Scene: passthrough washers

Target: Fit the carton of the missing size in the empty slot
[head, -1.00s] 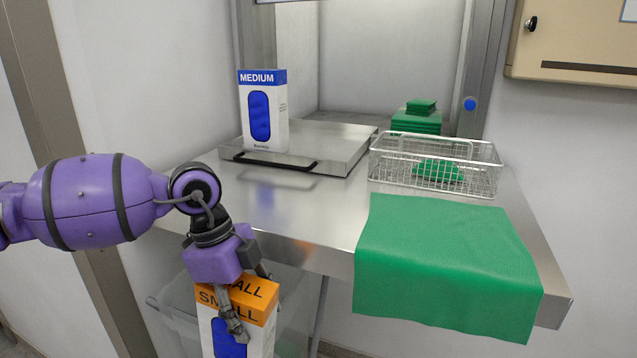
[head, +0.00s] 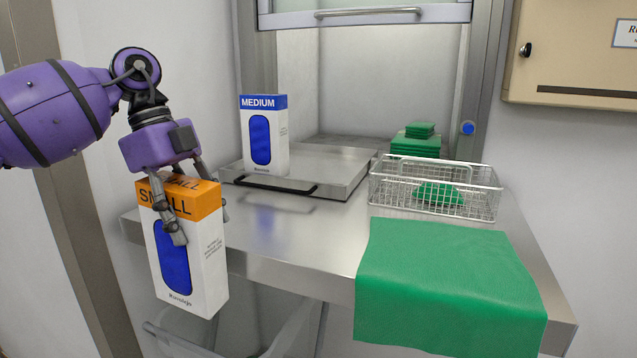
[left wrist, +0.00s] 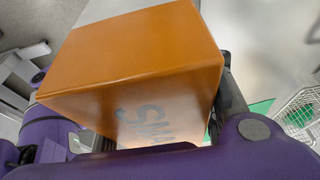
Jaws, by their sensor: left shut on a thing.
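My left gripper (head: 198,222) is shut on the carton marked SMALL (head: 205,262), white with an orange top and a blue oval. It grips the carton near its orange top and holds it slightly tilted at the table's front left edge. The orange end of the SMALL carton (left wrist: 140,65) fills much of the left wrist view. A white carton marked MEDIUM (head: 264,140), with a blue top band, stands upright on a steel tray-like platform (head: 325,165) at the back of the table. No empty slot can be made out. My right gripper is not in view.
The steel table (head: 275,240) has bare room in front of the platform. A wire basket (head: 435,190) with green cloth stands right. A green cloth (head: 445,285) drapes over the front edge. Folded green cloths (head: 416,139) lie behind. A clear bin (head: 240,340) is below.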

